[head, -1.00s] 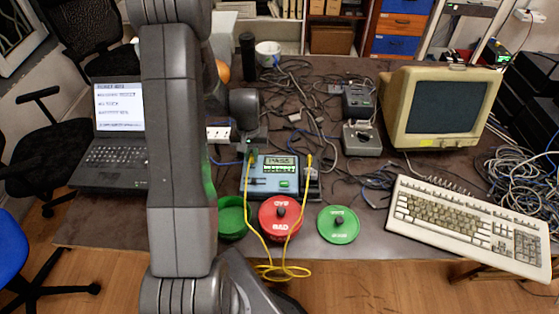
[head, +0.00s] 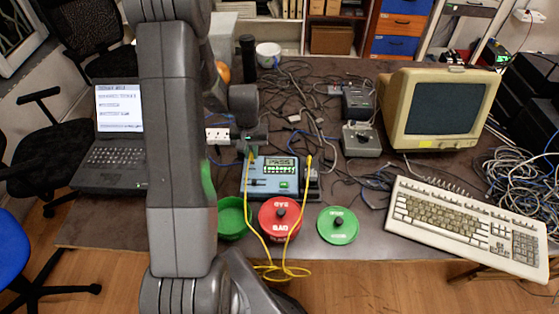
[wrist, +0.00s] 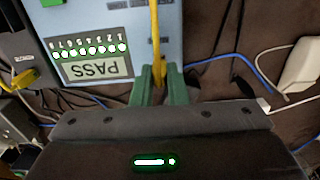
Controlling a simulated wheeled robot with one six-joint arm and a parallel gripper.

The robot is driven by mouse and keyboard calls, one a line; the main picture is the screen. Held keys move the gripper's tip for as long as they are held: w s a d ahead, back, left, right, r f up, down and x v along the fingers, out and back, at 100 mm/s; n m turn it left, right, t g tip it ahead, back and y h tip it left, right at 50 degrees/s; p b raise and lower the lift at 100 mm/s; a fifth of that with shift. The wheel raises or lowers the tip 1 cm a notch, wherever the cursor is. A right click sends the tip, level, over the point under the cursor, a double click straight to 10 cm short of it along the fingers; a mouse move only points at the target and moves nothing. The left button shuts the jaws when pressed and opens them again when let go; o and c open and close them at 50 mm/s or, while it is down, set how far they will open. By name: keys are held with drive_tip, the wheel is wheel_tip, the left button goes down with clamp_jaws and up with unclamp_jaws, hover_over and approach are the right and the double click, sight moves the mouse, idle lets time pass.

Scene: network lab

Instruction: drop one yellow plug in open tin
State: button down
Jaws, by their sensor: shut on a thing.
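The tester (head: 270,178) lies on the table and shows PASS, also in the wrist view (wrist: 95,66). A yellow cable (head: 263,236) runs from its left and right sides and hangs in loops over the table's front edge. My gripper (wrist: 161,75) has its green fingers shut on the yellow plug (wrist: 158,72) at the tester's left side in the head view; whether it is still seated is unclear. The other yellow plug (wrist: 20,78) is at the tester's other side. The open green tin (head: 231,220) stands in front of the tester, its inside partly visible.
A red tin with a BAD lid (head: 281,218) stands right of the green tin. A green lid (head: 338,226) lies further right. Loose dark cables (head: 300,100), a laptop (head: 115,140), a keyboard (head: 470,225) and a monitor (head: 440,108) surround the tester.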

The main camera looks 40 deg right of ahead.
drive_tip(key=shift+r+p, duration=0.6)
drive_tip(key=shift+r, duration=0.7)
